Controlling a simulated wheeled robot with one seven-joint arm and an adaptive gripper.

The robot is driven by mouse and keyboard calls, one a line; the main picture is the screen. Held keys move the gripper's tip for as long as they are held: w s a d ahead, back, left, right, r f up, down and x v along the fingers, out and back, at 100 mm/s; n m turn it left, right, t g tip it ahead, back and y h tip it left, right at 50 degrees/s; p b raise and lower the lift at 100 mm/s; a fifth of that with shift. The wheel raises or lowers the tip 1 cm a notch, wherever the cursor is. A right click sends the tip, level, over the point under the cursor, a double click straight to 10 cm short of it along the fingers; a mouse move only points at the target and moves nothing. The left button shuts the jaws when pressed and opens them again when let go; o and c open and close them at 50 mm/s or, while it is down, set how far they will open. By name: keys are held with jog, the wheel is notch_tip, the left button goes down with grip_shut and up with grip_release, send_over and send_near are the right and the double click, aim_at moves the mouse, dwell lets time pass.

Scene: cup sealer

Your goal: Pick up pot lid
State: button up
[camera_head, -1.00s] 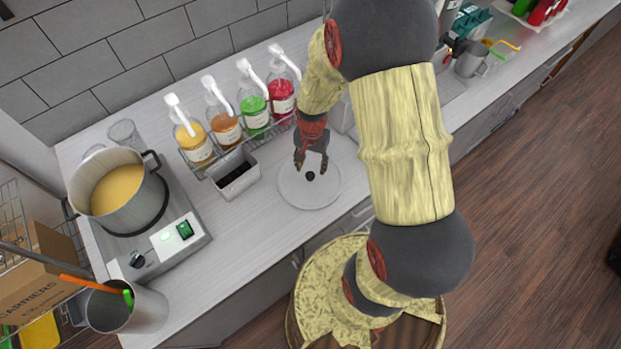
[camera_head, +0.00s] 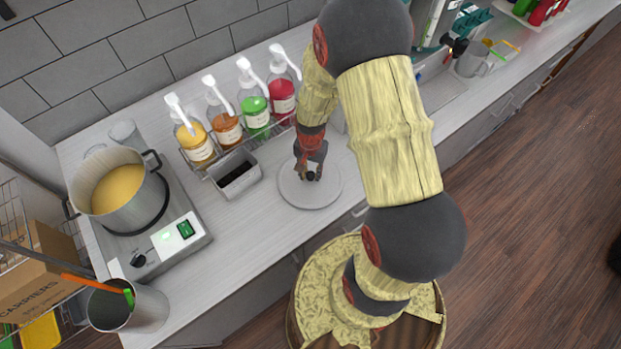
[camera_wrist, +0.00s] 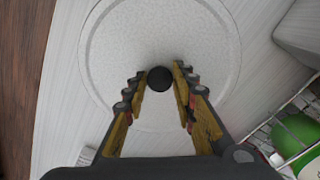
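The pot lid (camera_head: 325,194) is a pale, round, flat disc with a small black knob (camera_head: 311,176) at its middle. It lies on the counter in the head view. In the wrist view the lid (camera_wrist: 110,60) fills the upper middle, with the knob (camera_wrist: 160,79) between my fingertips. My gripper (camera_head: 309,172) is low over the lid, with one finger on each side of the knob. In the wrist view my gripper (camera_wrist: 160,75) is partly open, and narrow gaps seem to show beside the knob.
A pot (camera_head: 118,220) of yellow liquid stands on a hot plate at the left. Several pump bottles (camera_head: 225,125) stand in a wire rack behind the lid, with a small dark-filled container (camera_head: 238,186) beside it. A metal cup (camera_head: 148,312) is at the front left.

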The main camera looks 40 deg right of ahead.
grip_shut()
jog(key=shift+r, duration=0.1)
dwell(0.3)
